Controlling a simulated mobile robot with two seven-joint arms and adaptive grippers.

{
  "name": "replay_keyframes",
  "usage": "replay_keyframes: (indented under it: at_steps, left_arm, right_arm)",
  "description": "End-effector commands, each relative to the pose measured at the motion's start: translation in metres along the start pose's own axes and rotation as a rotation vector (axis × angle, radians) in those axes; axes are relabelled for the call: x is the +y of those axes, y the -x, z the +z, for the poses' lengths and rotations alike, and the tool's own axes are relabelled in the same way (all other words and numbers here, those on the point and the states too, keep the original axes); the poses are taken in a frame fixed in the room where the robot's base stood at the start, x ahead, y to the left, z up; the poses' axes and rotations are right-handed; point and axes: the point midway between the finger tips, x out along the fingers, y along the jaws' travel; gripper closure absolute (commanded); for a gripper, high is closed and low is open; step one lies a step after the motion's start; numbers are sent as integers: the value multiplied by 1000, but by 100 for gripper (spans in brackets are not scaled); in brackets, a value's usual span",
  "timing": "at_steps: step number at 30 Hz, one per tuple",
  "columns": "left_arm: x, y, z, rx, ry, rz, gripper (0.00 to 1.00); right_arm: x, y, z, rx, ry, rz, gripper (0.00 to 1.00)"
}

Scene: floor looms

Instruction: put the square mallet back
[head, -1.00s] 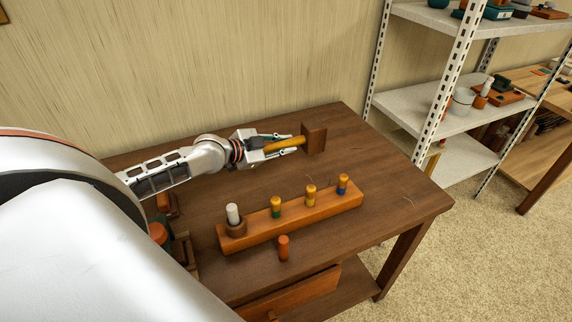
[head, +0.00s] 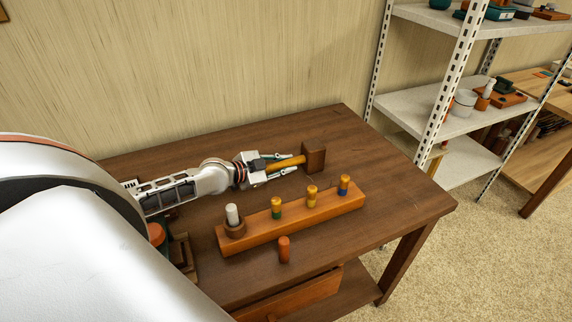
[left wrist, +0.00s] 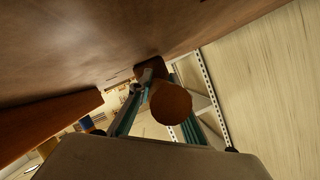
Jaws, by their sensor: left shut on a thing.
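The square mallet has a dark brown block head (head: 314,157) and an orange-yellow handle (head: 287,163). My left gripper (head: 281,166) is shut on the handle, with the head sticking out to the right beyond the fingertips. The mallet is low over the back part of the brown table (head: 400,192); I cannot tell whether its head touches the top. In the left wrist view the round handle end (left wrist: 171,103) faces the camera between the fingers, with the head (left wrist: 150,68) partly hidden behind it. My right gripper is not in view.
An orange wooden peg rack (head: 295,216) with several coloured pegs stands in front of the mallet. A red-orange peg (head: 284,249) stands before the rack. Dark wooden items sit by my arm at left. A metal shelf (head: 452,118) stands right of the table. The table's right end is clear.

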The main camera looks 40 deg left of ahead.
Motion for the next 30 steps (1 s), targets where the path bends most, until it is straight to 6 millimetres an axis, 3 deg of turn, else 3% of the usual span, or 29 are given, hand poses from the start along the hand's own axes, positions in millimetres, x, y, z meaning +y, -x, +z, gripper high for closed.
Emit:
replay_keyframes:
  at_steps: [2, 3, 4, 17, 30]
  left_arm:
    - [1, -1, 2, 2, 1, -2, 100]
    - [2, -1, 2, -1, 1, 0, 71]
    - [1, -1, 2, -1, 1, 0, 65]
    - [-1, 1, -2, 0, 0, 0, 65]
    - [1, 60, 0, -4, -2, 4, 65]
  right_arm:
    - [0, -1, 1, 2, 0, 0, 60]
    - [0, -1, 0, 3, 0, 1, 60]
    - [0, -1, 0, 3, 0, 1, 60]
    - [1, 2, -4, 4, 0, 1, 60]
    - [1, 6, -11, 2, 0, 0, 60]
